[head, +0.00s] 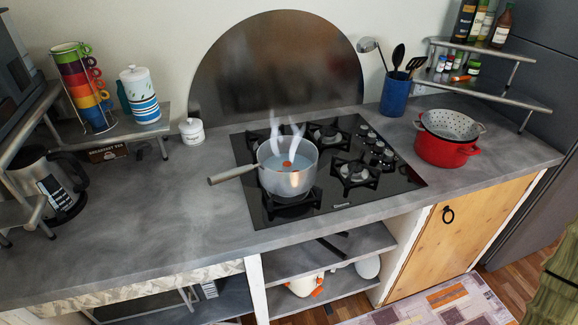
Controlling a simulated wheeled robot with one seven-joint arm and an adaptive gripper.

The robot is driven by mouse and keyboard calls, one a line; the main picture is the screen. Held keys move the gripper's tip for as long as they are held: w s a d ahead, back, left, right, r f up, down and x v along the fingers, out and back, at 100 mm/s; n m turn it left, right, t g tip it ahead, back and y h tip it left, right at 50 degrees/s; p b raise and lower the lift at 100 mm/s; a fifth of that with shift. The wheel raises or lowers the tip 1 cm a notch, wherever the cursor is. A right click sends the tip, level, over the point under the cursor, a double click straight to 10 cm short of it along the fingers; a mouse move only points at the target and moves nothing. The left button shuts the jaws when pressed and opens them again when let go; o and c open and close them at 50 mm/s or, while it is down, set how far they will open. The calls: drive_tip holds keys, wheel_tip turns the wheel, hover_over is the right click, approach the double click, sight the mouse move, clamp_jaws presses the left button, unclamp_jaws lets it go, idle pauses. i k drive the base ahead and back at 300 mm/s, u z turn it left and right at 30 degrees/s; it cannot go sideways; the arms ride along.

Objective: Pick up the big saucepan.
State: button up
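A grey metal saucepan (288,181) stands upright on the front left burner of the black hob. It holds bluish liquid with a small orange-red thing in it, and white steam rises from it. Its long handle (232,174) points left, past the hob's edge and over the counter. It is the only long-handled saucepan I can make out, so I cannot compare sizes. My gripper is not in view.
The glass hob (340,205) has free burners behind and right of the saucepan. A red pot (446,152) with a colander and a blue utensil holder (394,96) stand right. A white lidded jar (192,131) stands behind left. The counter (160,215) left of the handle is clear.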

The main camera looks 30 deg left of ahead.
sight(287, 183)
drive_tip(key=u, duration=0.5)
drive_tip(key=k, duration=0.9)
drive_tip(key=u, duration=1.05)
drive_tip(key=i, duration=0.35)
drive_tip(key=u, duration=0.05)
